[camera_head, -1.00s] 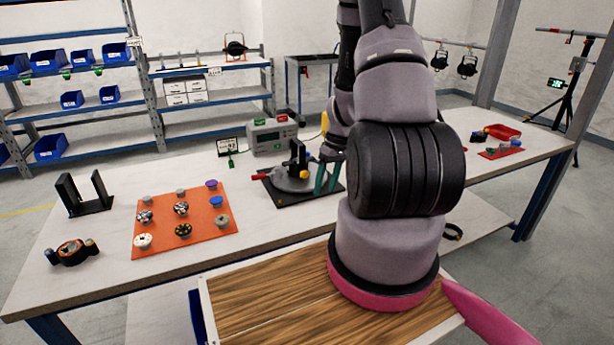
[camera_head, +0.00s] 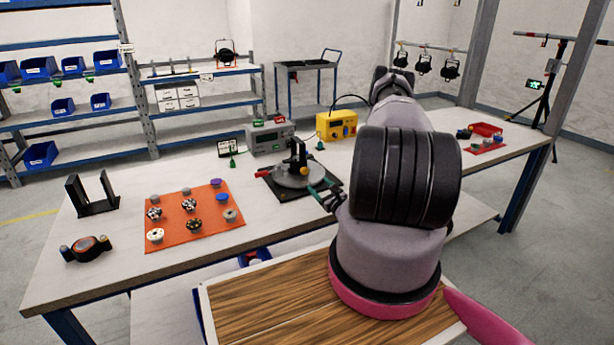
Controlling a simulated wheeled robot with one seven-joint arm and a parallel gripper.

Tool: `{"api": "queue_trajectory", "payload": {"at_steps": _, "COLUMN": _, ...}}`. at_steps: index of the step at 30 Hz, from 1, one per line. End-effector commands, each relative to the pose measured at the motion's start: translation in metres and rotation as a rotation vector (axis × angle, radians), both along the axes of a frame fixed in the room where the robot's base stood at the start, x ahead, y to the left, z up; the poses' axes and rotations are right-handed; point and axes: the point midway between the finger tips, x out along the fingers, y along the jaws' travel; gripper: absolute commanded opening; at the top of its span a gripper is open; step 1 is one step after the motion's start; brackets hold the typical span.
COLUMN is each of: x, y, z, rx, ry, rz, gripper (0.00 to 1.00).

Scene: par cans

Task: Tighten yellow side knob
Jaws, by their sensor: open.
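The fixture (camera_head: 293,178) is a round grey disc on a black base plate (camera_head: 275,191), with a dark upright post (camera_head: 299,160) and a red-tipped handle (camera_head: 262,172) on its left. A small yellow patch (camera_head: 294,148) shows at the upper part of the post; it is too small to tell whether it is the side knob. My gripper (camera_head: 324,193), with dark green fingers, is at the right edge of the fixture. It is open; the exact gap and any contact with the fixture are unclear. My arm hides part of the table behind it.
An orange mat (camera_head: 178,239) with several small knobs lies left of the fixture. A grey box (camera_head: 270,140) and a yellow box (camera_head: 337,126) stand behind. A black U-shaped stand (camera_head: 92,197) is at far left. Bare table lies between mat and fixture.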

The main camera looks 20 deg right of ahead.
Motion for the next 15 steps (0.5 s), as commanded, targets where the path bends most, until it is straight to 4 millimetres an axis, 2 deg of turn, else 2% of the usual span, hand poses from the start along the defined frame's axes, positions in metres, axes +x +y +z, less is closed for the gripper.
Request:
{"api": "queue_trajectory", "payload": {"at_steps": 9, "x": 0.058, "y": 0.004, "z": 0.002, "rx": -0.004, "ry": -0.006, "rz": 0.007, "gripper": 0.69}}
{"api": "queue_trajectory", "payload": {"at_steps": 15, "x": 0.088, "y": 0.004, "z": 0.002, "rx": -0.004, "ry": -0.004, "rz": 0.007, "gripper": 0.69}}
